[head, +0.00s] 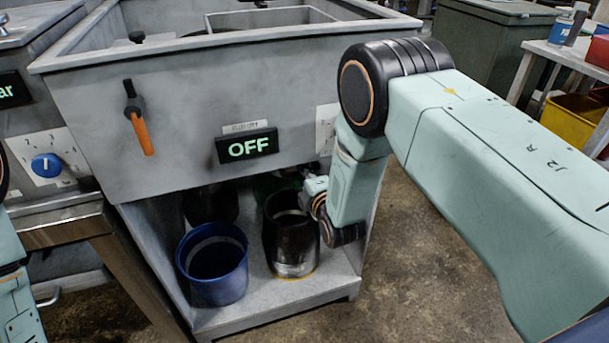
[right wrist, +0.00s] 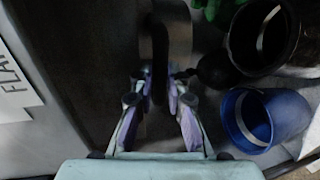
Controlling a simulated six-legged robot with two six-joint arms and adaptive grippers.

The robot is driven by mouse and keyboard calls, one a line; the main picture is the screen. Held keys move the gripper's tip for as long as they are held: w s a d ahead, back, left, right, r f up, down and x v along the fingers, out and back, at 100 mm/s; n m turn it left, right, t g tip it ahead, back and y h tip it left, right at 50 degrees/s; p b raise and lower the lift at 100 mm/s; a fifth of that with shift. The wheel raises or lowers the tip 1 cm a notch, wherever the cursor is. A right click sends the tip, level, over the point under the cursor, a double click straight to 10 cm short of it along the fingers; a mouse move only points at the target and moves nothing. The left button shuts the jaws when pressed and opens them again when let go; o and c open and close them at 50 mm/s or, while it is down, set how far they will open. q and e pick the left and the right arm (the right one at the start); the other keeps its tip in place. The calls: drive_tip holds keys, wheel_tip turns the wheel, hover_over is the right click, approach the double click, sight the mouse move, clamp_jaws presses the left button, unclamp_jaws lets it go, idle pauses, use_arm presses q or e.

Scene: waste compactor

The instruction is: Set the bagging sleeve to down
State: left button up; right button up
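I cannot see a part clearly marked as the bagging sleeve. In the right wrist view a dark, curved bar-like part (right wrist: 160,50) stands out beside the grey panel; whether it belongs to the sleeve I cannot tell. My right gripper (right wrist: 159,82) has its fingers apart on both sides of this part, with its lower end between the fingertips. Contact is unclear in the dark. In the head view my right gripper (head: 308,176) is small, beneath the machine's front right edge, and partly hidden by my wrist. My left gripper is outside the picture.
The grey machine (head: 90,80) carries an orange-handled lever (head: 141,134) and an OFF display (head: 247,147). A blue bucket (head: 214,290) and a black bucket (head: 290,245) stand on the shelf below. A white label (right wrist: 15,80) is on the panel.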

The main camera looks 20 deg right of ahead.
clamp_jaws()
drive_tip(key=shift+f, duration=0.1)
